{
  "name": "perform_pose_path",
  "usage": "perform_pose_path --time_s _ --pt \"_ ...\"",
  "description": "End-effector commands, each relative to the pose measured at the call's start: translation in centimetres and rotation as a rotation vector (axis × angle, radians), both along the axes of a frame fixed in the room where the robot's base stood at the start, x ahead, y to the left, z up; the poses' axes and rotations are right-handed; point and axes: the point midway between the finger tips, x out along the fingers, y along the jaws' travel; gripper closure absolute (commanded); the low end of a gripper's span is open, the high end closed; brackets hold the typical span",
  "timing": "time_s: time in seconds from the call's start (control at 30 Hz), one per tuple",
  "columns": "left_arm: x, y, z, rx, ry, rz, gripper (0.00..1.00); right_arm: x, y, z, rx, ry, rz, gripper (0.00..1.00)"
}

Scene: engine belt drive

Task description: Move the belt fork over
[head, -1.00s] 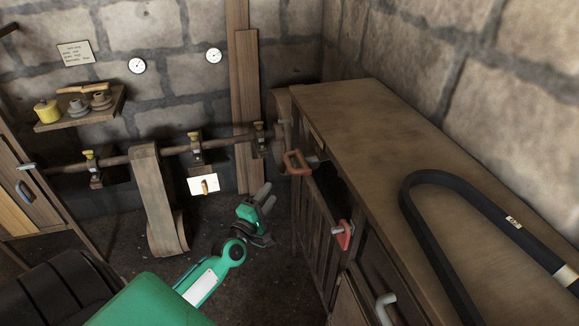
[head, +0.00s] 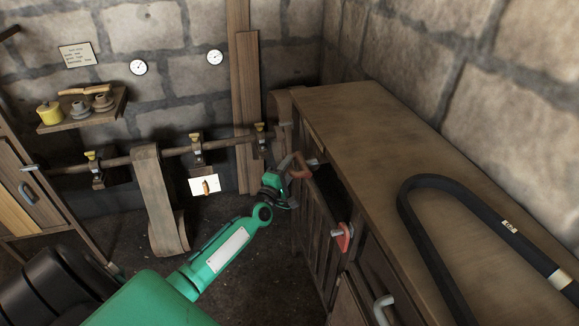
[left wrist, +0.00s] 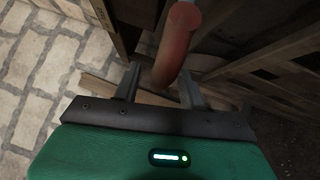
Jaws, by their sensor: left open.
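A wide brown belt (head: 154,195) hangs from the line shaft (head: 120,160) by the wall. My right gripper is out of view.
A small shelf (head: 78,119) holds a yellow pot. The floor left of the bench is clear.

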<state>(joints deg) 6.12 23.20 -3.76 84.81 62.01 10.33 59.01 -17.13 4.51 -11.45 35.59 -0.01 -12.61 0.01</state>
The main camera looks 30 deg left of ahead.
Motion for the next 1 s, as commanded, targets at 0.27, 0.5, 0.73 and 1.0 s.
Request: perform_pose_path --time_s 0.27,0.5,0.73,1.0 --pt "0.8 0.1 0.1 0.0 0.0 0.0 0.58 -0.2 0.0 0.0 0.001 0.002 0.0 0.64" --pt "0.8 0.1 0.1 0.0 0.0 0.0 0.73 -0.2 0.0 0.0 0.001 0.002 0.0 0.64" --pt "0.7 0.0 0.1 0.0 0.0 0.0 1.0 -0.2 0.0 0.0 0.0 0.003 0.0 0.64" --pt "-1.3 1.9 -0.3 0.003 0.002 0.002 1.0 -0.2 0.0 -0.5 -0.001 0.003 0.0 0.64"
